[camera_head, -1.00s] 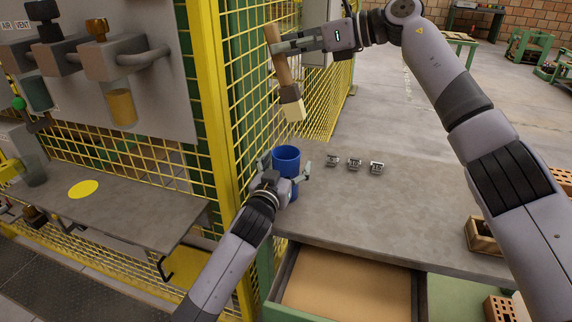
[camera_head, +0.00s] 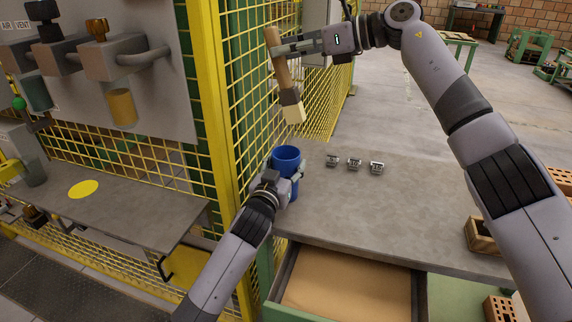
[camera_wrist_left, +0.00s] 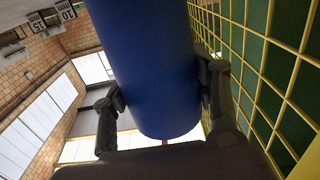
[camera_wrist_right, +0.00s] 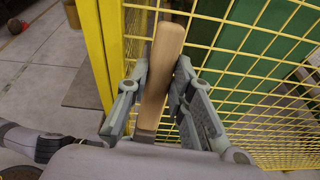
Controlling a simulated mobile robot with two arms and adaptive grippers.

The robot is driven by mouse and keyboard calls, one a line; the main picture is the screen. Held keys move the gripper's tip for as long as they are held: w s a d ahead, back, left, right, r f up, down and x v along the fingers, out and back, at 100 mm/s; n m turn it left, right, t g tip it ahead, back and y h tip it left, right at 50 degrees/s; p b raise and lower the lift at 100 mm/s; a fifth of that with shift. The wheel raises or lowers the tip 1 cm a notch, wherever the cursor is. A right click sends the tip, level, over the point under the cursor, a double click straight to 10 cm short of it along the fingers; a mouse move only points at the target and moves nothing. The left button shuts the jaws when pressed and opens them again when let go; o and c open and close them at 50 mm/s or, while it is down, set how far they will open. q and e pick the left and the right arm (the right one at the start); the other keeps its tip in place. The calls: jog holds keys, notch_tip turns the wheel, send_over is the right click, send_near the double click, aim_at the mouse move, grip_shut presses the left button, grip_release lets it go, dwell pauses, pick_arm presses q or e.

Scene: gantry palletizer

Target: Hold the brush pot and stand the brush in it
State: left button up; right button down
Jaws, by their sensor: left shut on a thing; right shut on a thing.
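The blue brush pot (camera_head: 287,160) stands upright at the left end of the grey bench. My left gripper (camera_head: 285,182) is shut on the pot, with a finger on each side of it in the left wrist view (camera_wrist_left: 160,75). My right gripper (camera_head: 282,49) is shut on the brush's wooden handle (camera_head: 279,65) and holds it above the pot. The brush hangs slightly tilted, with its pale bristles (camera_head: 294,113) down, clear of the pot's rim. In the right wrist view the handle (camera_wrist_right: 160,70) sits between the two fingers, and the bristles are hidden.
A yellow mesh fence (camera_head: 225,110) stands close beside the pot and brush. Several small metal blocks (camera_head: 354,163) lie in a row right of the pot. An open drawer (camera_head: 345,290) juts out at the front. The bench (camera_head: 400,215) has clear room in the middle.

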aim_at(287, 92)
jog(key=shift+f, duration=4.5)
jog(key=c, duration=1.3)
grip_release()
jog(key=v, duration=1.2)
